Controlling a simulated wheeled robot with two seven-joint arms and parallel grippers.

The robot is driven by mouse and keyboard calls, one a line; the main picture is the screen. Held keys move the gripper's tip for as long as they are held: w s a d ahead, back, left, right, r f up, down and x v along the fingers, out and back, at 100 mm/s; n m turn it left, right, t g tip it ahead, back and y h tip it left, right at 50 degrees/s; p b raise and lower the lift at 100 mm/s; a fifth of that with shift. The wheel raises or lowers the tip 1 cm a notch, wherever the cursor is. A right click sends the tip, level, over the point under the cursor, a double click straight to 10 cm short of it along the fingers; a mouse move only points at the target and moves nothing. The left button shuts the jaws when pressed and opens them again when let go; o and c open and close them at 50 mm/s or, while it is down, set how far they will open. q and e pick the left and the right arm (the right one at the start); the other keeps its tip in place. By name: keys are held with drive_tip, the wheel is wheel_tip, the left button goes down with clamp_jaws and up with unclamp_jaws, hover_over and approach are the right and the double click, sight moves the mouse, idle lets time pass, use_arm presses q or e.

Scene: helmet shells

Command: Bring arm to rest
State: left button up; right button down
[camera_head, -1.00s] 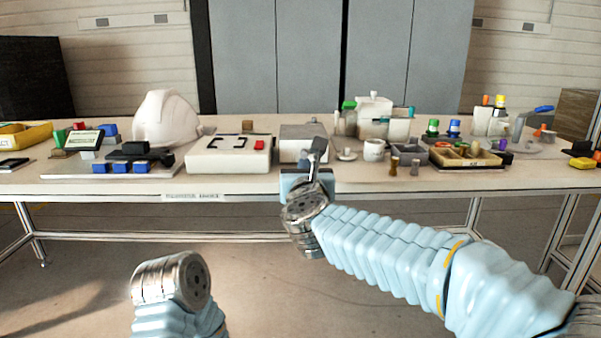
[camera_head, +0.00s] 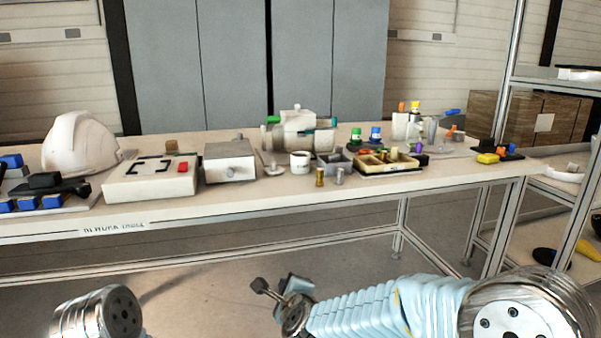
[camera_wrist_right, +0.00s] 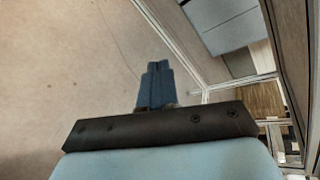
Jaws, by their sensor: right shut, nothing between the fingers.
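My right gripper (camera_head: 268,290) is low in front of the workbench, below the tabletop edge, over the open floor. Its fingers are shut with nothing between them. They also show in the right wrist view (camera_wrist_right: 156,85), dark and pressed together, with floor beyond. My right arm (camera_head: 360,308) comes in from the lower right. Of my left arm only a metal wrist joint (camera_head: 98,314) shows at the lower left; its gripper is out of the picture.
The workbench (camera_head: 110,228) holds a white helmet shell (camera_head: 80,145), a white box with a red button (camera_head: 152,178), a grey box (camera_head: 230,160) and a sorting tray (camera_head: 392,166). A shelf rack (camera_head: 560,190) stands at the right. Floor before the bench is clear.

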drive_tip(key=s+d+f+n+g+p, duration=0.1)
drive_tip(key=s+d+f+n+g, duration=0.3)
drive_tip(key=f, duration=0.6)
drive_tip(key=s+d+f+n+g+p, duration=0.1)
drive_tip(key=s+d+f+n+g, duration=0.15)
drive_tip(key=d+f+n, duration=0.55)
drive_tip(key=s+d+f+n+g+p, duration=0.1)
drive_tip(key=s+d+f+n+g, duration=0.1)
drive_tip(key=s+f, duration=0.4)
drive_tip(key=s+d+f+n+g+p, duration=0.1)
drive_tip(key=s+f, duration=0.6)
drive_tip(key=s, duration=0.8)
drive_tip(key=d+n+g, duration=0.1)
drive_tip(key=n+g, duration=0.1)
drive_tip(key=n, duration=0.1)
drive_tip(key=shift+s+d+n+g, duration=0.2)
drive_tip(key=shift+d+n+g, duration=0.05)
drive_tip(key=shift+n+g, duration=0.1)
drive_tip(key=shift+w, duration=0.1)
